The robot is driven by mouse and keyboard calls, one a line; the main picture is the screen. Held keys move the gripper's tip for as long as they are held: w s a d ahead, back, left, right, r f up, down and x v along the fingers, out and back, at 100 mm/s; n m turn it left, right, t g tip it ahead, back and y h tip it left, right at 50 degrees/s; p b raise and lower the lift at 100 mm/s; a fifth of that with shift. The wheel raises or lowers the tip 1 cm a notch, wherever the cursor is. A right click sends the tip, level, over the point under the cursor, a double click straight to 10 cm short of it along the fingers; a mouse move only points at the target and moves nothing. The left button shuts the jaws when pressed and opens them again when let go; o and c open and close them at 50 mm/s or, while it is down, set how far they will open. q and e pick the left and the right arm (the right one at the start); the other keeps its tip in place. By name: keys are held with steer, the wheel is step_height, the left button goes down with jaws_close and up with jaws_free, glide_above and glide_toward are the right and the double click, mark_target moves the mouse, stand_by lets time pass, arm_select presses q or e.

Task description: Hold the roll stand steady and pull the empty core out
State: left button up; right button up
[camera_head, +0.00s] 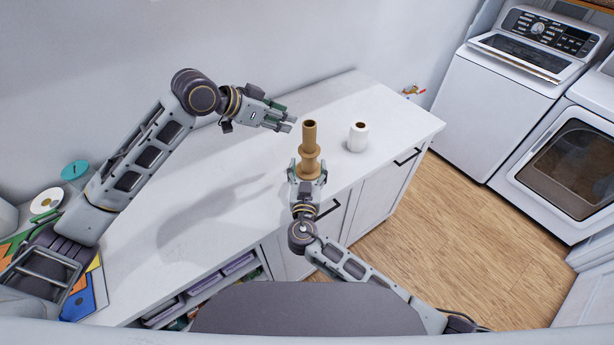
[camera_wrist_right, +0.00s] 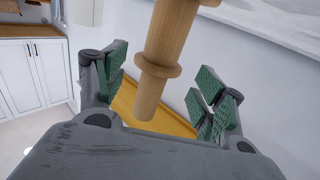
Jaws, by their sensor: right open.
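In the right wrist view the ringed wooden post (camera_wrist_right: 160,70) shows between the green finger pads, with gaps on both sides. My left gripper (camera_head: 291,119) is open and empty, just left of the stand's top, with its fingers pointing toward it.
A white paper roll (camera_head: 357,137) stands on the counter (camera_head: 400,125) to the right of the stand. A washer (camera_head: 497,95) and dryer (camera_head: 565,165) are at the right. The counter's middle left is clear.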

mark_target(309, 158)
steer(key=shift+w+d, duration=0.2)
steer(key=shift+w, duration=3.5)
